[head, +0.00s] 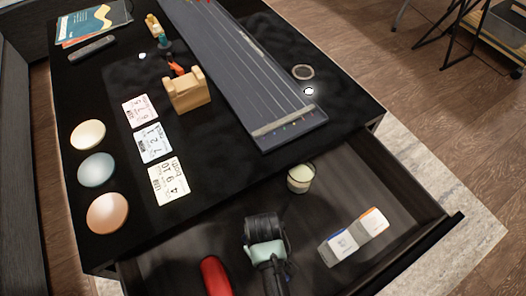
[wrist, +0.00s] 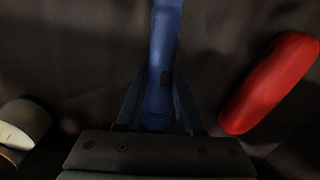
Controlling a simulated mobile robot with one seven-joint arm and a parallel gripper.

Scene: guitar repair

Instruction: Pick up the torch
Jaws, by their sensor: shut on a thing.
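A long blue object (wrist: 163,50) with a small dark patch on its side, apparently the torch, lies between the fingers of my gripper (wrist: 158,118) in the wrist view. The fingers are shut on it, one on each side. It is inside the open drawer (head: 405,190); I cannot tell whether it touches the drawer floor. In the head view my gripper (head: 268,262) reaches down into the drawer, and my arm hides the blue object there.
In the drawer, a red rounded object (head: 215,275) lies close left of my gripper; it also shows in the wrist view (wrist: 270,85). A jar (head: 300,178) and small boxes (head: 353,236) are to the right. The tabletop (head: 235,165) edge is behind.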

